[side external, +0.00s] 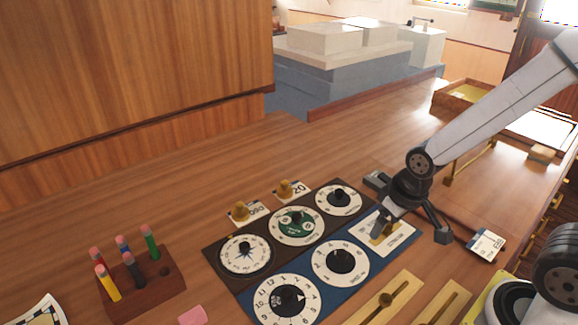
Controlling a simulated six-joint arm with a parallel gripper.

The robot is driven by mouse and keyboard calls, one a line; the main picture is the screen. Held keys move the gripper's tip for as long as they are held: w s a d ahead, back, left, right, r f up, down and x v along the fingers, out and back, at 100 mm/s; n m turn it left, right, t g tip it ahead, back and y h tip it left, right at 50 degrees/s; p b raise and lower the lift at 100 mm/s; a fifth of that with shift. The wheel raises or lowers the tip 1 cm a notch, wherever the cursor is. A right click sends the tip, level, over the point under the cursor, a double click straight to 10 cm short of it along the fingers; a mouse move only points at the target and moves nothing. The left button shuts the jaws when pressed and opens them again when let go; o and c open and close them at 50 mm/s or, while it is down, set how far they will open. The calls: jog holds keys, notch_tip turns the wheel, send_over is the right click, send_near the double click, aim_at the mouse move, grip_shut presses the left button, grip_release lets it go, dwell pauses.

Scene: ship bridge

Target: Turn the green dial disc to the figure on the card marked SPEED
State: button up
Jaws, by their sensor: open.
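The green dial disc (297,224) sits in the middle of a white-ringed dial on the dark panel, with a dark knob at its centre. My gripper (409,208) is open, to the right of the green disc and apart from it, with its jaws spread above the right end of the blue panel. Two cards lie behind the dials under brass weights: one shows 20 (299,190), the other appears to show 090 (256,213). Another card (487,245) lies right of my gripper. The word SPEED is too small to read on any card, and the disc's exact setting is unreadable.
Other dials flank the green one on the left (246,256) and right (338,199). The blue panel (238,291) holds two more dials in front. A wooden pencil block (166,287) and pink eraser (192,316) stand at left. Brass slotted plates (410,287) lie in front.

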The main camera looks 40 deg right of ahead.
dwell(0.3)
jog(key=shift+c, duration=1.2)
jog(key=w+a+r+n+g, duration=0.1)
jog(key=w+a+r+n, duration=0.2)
jog(key=w, duration=0.6)
jog(key=n+g, duration=0.1)
jog(key=n, duration=0.4)
send_over(297, 215)
jog(key=shift+s+d+r, duration=0.25)
jog(key=shift+s+r, duration=0.05)
jog(key=shift+s, duration=0.1)
jog(key=shift+w+a+r+g, duration=0.1)
jog(key=shift+w+a+g, duration=0.2)
jog(key=shift+w+a, duration=0.05)
jog(key=shift+f, duration=3.95)
jog(key=shift+c, duration=0.2)
